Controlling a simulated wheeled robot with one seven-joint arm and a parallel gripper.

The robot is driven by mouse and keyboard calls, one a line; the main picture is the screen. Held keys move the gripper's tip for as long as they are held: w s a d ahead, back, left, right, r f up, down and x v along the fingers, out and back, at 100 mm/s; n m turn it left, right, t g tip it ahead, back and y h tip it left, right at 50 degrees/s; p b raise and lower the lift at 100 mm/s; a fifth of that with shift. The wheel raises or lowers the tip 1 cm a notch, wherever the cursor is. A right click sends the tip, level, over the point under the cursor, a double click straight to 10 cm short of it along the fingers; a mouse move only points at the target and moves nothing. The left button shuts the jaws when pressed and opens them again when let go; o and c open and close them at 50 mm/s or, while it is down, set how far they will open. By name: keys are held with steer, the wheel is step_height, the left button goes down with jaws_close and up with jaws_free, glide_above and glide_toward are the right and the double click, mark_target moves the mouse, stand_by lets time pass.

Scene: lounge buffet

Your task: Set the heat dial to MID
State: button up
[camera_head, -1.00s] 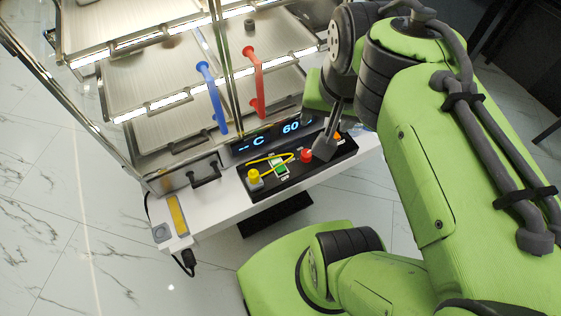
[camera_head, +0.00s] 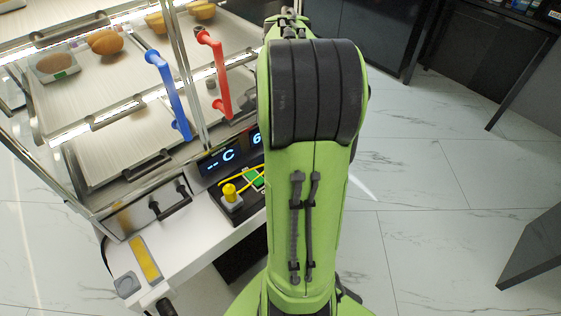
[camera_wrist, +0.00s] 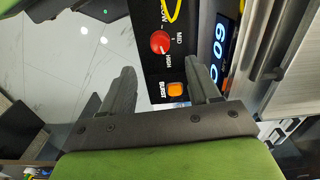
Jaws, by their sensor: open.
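The heat dial (camera_wrist: 159,42) is a round red knob on a black panel in the wrist view. MID, HIGH and LOW labels surround it. A small mark on the knob seems to face toward HIGH, but it is too small to be sure. My gripper (camera_wrist: 160,68) is open and empty, its two dark fingers on either side of the panel strip below the dial in the picture. The fingers do not touch the dial. In the head view my arm hides the dial and the gripper.
An orange BURST button (camera_wrist: 175,89) lies beside the dial, between the fingers. A lit display (camera_head: 228,157), a yellow knob (camera_head: 230,194) and a green switch (camera_head: 254,179) share the panel area. Blue (camera_head: 169,95) and red (camera_head: 215,72) handles stand on the glass case above.

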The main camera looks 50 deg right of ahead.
step_height(320, 180, down, 10)
steer(key=b, duration=0.3)
steer(key=shift+r, duration=0.15)
steer(key=shift+c, duration=0.2)
steer(key=shift+r, duration=0.1)
steer(key=c, duration=1)
